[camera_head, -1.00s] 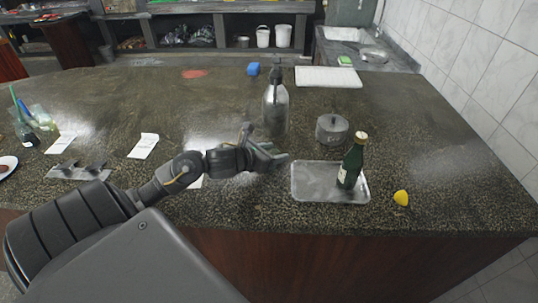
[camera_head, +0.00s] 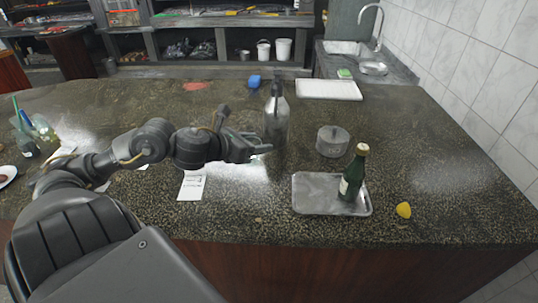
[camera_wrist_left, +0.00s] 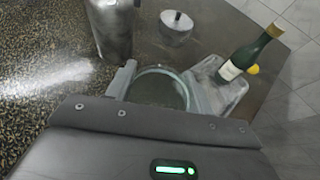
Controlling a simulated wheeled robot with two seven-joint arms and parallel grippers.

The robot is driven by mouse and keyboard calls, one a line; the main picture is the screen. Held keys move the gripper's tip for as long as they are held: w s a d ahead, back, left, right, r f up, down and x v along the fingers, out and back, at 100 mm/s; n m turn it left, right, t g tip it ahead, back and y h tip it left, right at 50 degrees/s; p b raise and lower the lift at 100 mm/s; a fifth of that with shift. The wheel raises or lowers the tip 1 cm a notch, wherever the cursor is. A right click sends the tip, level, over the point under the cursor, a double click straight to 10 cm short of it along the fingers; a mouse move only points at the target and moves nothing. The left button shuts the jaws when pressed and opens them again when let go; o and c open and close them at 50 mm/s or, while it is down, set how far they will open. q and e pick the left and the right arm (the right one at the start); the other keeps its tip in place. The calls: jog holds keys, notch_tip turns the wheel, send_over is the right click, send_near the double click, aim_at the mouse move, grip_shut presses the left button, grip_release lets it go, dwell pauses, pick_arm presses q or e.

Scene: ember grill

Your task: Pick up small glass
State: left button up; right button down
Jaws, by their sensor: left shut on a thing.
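My left gripper (camera_head: 262,145) is above the counter, left of the steel tray and just in front of the tall bottle. In the left wrist view its two fingers (camera_wrist_left: 160,88) stand on either side of a small clear glass (camera_wrist_left: 160,72), seen from above as a round rim. The gripper is shut on this glass. In the head view the glass is mostly hidden by the hand. My right gripper is not in view.
A tall pump bottle (camera_head: 276,118) stands close beyond the gripper. A lidded grey pot (camera_head: 332,141), a steel tray (camera_head: 312,201) with a green bottle (camera_head: 353,176), and a lemon piece (camera_head: 403,210) lie to the right. A paper slip (camera_head: 190,187) lies in front of the arm.

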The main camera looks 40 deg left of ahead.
pick_arm(q)
jog(key=s+a+r+p, duration=0.2)
jog(key=s+a+r, duration=0.1)
jog(key=s, duration=0.4)
jog(key=shift+s+a+r, duration=0.2)
jog(key=shift+a, duration=0.3)
